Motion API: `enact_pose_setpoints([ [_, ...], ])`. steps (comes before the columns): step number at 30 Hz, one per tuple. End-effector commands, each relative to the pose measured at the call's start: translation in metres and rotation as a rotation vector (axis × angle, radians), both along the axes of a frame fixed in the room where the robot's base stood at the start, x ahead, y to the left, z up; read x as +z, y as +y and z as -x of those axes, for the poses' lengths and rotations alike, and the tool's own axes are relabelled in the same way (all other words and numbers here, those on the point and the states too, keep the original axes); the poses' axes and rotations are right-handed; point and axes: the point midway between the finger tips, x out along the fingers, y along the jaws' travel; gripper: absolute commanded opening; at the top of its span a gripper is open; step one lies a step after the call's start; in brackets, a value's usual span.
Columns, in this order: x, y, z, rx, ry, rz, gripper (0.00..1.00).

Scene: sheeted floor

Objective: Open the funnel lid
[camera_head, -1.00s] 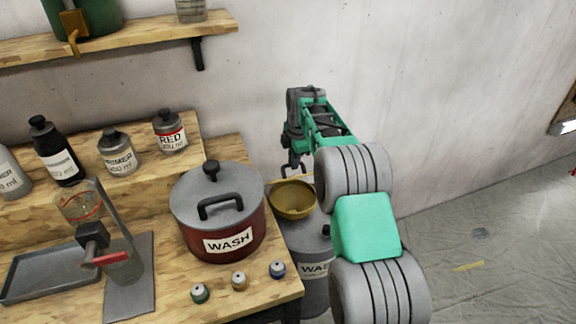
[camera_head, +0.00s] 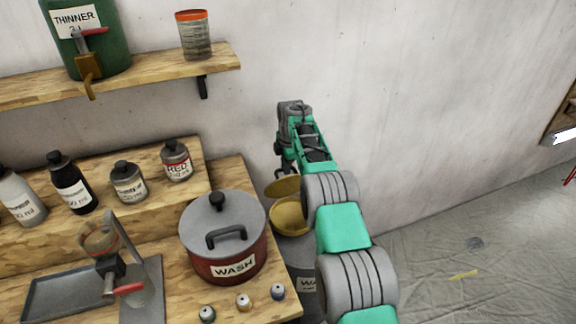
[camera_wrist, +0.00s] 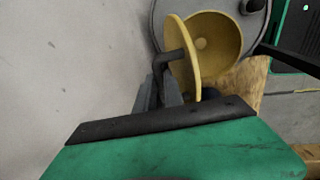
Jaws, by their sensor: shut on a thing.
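The yellow funnel (camera_head: 288,217) sits on top of a grey drum beside the bench, and its bowl is uncovered. Its round yellow lid (camera_head: 282,187) stands raised at the wall side of the bowl, tilted back. In the wrist view the lid (camera_wrist: 181,50) shows nearly edge-on, with the open funnel bowl (camera_wrist: 222,42) to its right. My gripper (camera_wrist: 160,84) is shut on the lid's dark bent handle (camera_wrist: 168,60). In the head view my gripper is mostly hidden behind the lid and my arm.
The red WASH pot (camera_head: 224,243) stands on the wooden bench left of the funnel. The wall (camera_head: 380,100) is close behind my arm. The sheeted floor (camera_head: 470,270) at right is mostly clear.

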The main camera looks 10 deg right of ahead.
Motion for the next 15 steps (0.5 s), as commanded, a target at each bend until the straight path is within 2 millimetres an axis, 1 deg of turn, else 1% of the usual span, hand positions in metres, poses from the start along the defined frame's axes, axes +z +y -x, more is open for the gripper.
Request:
enact_pose_setpoints([
  [1,-0.008,-0.001,0.0031,-0.003,0.013,-0.001,0.0],
  [6,-0.0084,-0.001,0.0033,-0.003,0.014,-0.001,0.0],
  [7,-0.0085,-0.001,0.0034,-0.003,0.014,-0.001,0.14],
  [12,-0.0056,-0.0004,0.0022,-0.001,0.009,0.0,0.28],
  [15,-0.0041,0.0002,0.0016,0.0,0.007,0.0,0.34],
])
